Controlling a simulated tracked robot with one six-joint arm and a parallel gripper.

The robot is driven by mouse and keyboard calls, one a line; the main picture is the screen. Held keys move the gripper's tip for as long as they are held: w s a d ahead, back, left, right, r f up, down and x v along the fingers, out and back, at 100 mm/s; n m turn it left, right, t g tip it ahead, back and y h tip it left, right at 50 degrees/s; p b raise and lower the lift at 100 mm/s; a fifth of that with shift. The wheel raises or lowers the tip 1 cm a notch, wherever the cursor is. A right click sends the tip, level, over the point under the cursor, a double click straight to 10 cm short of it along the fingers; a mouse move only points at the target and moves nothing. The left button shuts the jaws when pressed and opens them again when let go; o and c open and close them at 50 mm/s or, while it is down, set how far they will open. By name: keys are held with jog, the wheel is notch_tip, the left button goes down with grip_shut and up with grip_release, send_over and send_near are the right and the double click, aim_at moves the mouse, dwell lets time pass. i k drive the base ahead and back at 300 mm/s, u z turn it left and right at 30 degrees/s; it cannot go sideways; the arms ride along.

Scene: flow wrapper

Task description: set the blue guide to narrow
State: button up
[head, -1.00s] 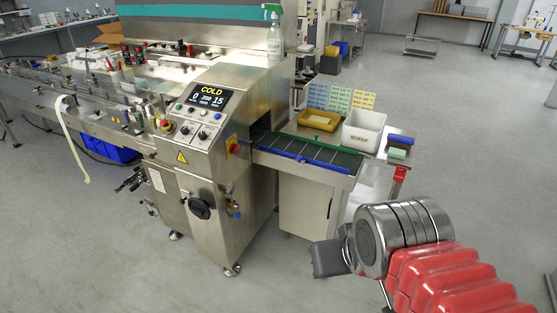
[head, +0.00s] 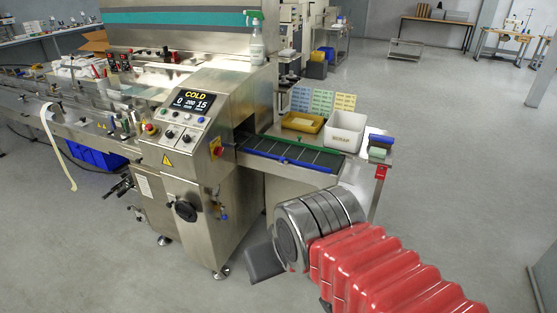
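The blue guide (head: 290,164) is a long blue bar along the near side of the dark outfeed belt (head: 300,155) of the flow wrapper. A green guide (head: 305,144) runs along the belt's far side. The gap between the two guides spans most of the belt. My arm, with a red ribbed sleeve and a metal wrist, reaches in from the lower right. The dark grey end part of my gripper (head: 264,262) shows below and in front of the belt, apart from the guide. Its fingers are not clear, so I cannot tell if it is open.
The wrapper's control panel (head: 193,103) reads COLD. Right of the belt are a yellow tray (head: 302,123), a white SCRAP bin (head: 345,131) and blue and green rolls (head: 380,146).

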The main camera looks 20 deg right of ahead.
aim_at(283, 161)
jog(key=z, duration=0.05)
jog(key=i, duration=1)
jog(key=u, duration=0.05)
